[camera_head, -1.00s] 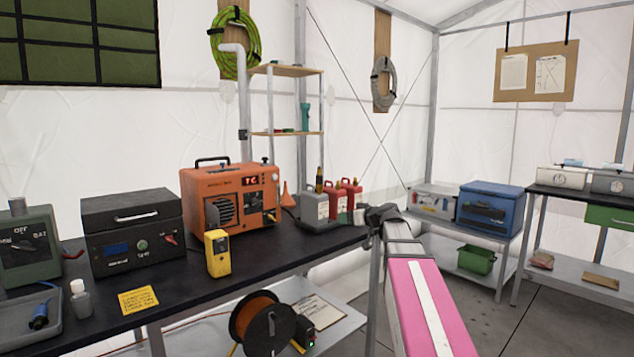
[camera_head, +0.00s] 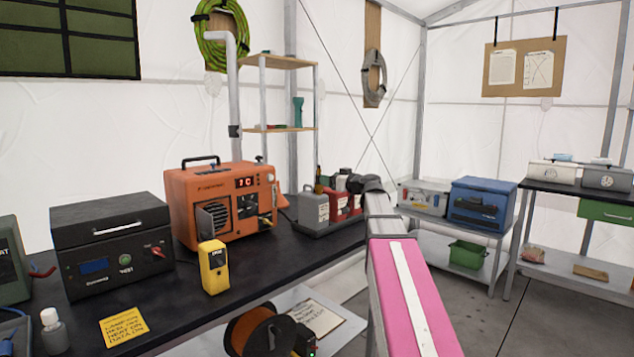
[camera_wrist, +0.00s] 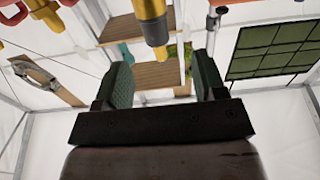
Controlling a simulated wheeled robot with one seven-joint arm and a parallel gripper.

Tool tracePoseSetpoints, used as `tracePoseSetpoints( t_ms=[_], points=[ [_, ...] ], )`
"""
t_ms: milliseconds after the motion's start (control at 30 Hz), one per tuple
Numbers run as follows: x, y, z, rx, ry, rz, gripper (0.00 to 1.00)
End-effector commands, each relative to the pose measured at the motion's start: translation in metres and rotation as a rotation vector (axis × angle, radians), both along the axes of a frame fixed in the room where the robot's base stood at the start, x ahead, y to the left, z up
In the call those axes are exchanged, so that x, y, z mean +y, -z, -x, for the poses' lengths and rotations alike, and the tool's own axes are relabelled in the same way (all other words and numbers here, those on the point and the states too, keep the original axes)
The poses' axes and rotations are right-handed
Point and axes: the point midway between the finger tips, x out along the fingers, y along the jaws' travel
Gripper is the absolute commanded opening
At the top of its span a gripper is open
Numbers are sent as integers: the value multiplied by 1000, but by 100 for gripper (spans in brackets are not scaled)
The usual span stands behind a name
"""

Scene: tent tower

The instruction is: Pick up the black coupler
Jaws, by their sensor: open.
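No part is plainly marked as the black coupler. A small black collar (camera_head: 235,131) sits on the upright grey pipe beside the wooden shelf; I cannot tell whether it is the coupler. In the wrist view, which looks upside down, a dark collar (camera_wrist: 214,15) shows on that pipe. My gripper (camera_wrist: 160,78) is open, with two dark green pads apart and nothing held.
On the black bench (camera_head: 200,285) stand an orange machine (camera_head: 222,205), a black box (camera_head: 112,240), a yellow meter (camera_head: 213,267) and a grey can (camera_head: 314,210). A blue case (camera_head: 482,205) is on the right-hand shelf. Open floor lies right.

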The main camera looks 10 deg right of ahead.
Motion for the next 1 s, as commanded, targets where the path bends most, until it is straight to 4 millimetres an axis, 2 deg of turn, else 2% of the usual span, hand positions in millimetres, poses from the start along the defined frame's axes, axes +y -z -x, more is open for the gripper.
tracePoseSetpoints(
  t_ms=[133, 433, 700, 967, 1000],
  points=[
    [14, 0, -22, 1, -1, 0, 64],
    [26, 2, -39, 1, 1, 0, 64],
    [45, 4, -70, 0, 0, 0, 64],
    [49, 4, -73, 1, 1, -1, 64],
    [49, 4, -73, 1, 1, -1, 61]
  ],
)
